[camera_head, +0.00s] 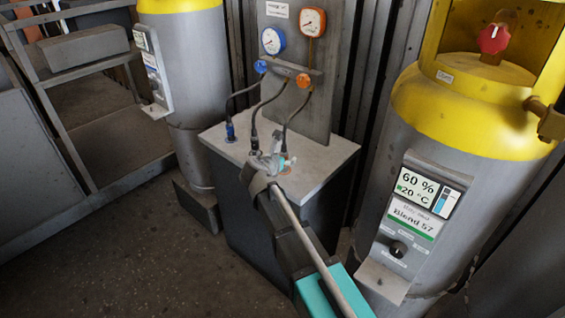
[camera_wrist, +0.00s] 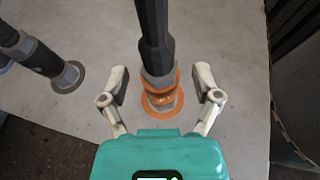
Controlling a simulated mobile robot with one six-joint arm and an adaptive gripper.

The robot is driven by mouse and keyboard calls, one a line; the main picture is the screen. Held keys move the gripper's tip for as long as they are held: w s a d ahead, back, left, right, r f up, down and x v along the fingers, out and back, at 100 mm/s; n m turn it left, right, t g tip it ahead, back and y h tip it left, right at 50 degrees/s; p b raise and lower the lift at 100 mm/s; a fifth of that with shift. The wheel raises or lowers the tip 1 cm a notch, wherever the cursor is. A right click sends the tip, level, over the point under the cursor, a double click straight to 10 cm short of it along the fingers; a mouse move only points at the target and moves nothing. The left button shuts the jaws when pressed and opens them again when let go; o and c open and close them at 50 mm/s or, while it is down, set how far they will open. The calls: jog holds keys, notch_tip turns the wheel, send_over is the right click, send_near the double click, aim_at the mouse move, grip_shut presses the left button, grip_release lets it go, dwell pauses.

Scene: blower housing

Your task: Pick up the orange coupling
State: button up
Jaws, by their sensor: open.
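The orange coupling (camera_wrist: 163,97) stands upright on the pale cabinet top in the wrist view, at the lower end of a thick black hose, with an orange ring around its foot. My gripper (camera_wrist: 160,78) is open, with one pale finger to the left of the coupling and hose and one to the right. Gaps show on both sides and nothing is held. In the head view my gripper (camera_head: 270,163) is over the cabinet top, and it hides most of the coupling there.
The cabinet top (camera_head: 325,152) carries another dark hose coupling (camera_wrist: 65,75) to the left and a blue coupling (camera_head: 230,130) farther left. A gauge panel (camera_head: 300,75) stands behind. Yellow-topped grey tanks (camera_head: 440,160) flank the cabinet. The cabinet top's right side is clear.

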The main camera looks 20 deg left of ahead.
jog(key=shift+w, duration=0.15)
dwell(0.4)
grip_shut()
